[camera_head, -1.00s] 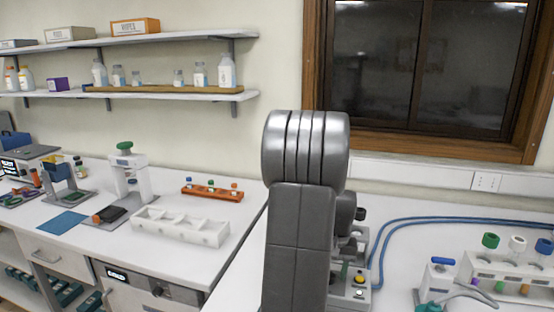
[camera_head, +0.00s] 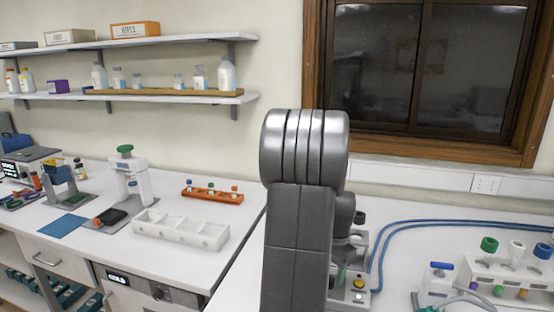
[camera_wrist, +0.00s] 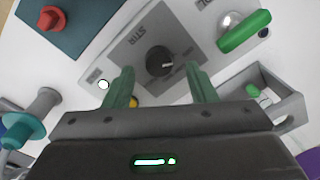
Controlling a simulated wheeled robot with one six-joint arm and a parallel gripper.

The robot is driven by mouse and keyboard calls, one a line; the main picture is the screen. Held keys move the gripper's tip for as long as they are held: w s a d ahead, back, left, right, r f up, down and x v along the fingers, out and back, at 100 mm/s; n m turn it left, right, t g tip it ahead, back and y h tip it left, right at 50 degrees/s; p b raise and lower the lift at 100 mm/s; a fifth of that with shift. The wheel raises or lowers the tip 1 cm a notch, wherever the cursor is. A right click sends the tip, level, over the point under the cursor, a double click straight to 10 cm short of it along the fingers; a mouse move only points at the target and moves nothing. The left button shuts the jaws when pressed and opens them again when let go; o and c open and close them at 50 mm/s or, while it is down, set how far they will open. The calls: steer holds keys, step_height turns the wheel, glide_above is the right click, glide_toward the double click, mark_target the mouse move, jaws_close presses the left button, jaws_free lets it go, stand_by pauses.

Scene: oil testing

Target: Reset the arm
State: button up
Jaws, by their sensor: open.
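My gripper (camera_wrist: 162,88) shows in the wrist view with its two green fingers apart and nothing between them. Beyond the fingers is a grey panel marked STIR (camera_wrist: 135,45) with a dark round knob (camera_wrist: 160,61). I cannot tell how far the fingers are from the panel. In the head view my grey arm stands upright in the middle and hides part of the device behind it; the gripper itself is not seen there.
A device with a yellow button (camera_head: 359,283) stands just right of my arm. Blue hoses (camera_head: 440,221) run along the right bench. A rack with coloured caps (camera_head: 489,244) is at the far right. A white tray (camera_head: 180,232) and an orange rack (camera_head: 212,196) sit on the left bench.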

step_height(320, 180, up, 11)
steer(key=b, duration=0.1)
steer(key=shift+s+d, duration=0.15)
steer(key=shift+s, duration=0.15)
steer(key=shift+r, duration=0.15)
